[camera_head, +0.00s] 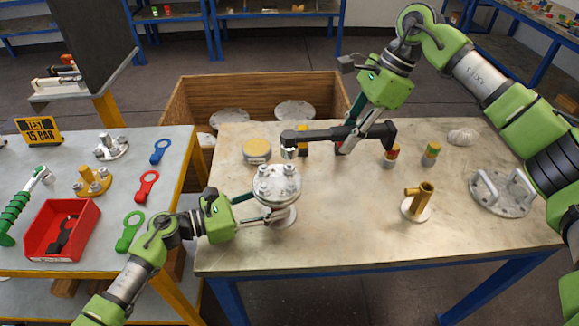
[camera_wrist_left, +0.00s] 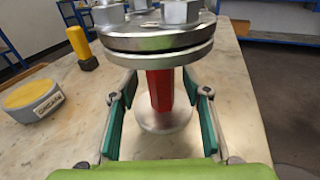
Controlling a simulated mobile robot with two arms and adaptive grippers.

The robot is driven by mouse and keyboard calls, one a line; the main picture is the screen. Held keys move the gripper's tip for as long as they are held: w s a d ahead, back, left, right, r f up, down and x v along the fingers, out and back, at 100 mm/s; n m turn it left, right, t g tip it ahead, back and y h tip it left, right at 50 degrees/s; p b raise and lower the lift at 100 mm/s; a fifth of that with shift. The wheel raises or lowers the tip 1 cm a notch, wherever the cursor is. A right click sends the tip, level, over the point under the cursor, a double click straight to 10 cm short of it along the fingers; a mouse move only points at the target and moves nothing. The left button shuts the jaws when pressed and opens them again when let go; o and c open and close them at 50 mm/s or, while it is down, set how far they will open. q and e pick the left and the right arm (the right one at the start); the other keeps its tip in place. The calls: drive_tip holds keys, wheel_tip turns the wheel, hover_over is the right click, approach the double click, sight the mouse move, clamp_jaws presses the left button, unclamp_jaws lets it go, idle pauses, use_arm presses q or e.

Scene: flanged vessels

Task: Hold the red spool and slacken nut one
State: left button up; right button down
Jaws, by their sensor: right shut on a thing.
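The red spool (camera_wrist_left: 160,90) stands upright in the left wrist view, between a steel flange pair (camera_wrist_left: 158,38) with nuts on top and a round steel base. In the head view its top flange (camera_head: 277,185) stands near the table's left edge. My left gripper (camera_head: 268,209) is around the spool with its fingers apart, and gaps show on both sides in the wrist view (camera_wrist_left: 162,112). My right gripper (camera_head: 346,143) is shut on a dark wrench (camera_head: 330,133). The wrench's socket end (camera_head: 288,148) is over the back of the flange; nut contact is unclear.
A yellow-topped tin (camera_head: 257,151) stands behind the flange. A brass fitting (camera_head: 418,203), small coloured cylinders (camera_head: 431,154) and a handled plate (camera_head: 503,193) are to the right. The left table has a red tray (camera_head: 62,230) and coloured spanners. The table's front middle is clear.

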drive_tip(key=shift+r, duration=0.1)
use_arm(q)
drive_tip(key=v, duration=1.2)
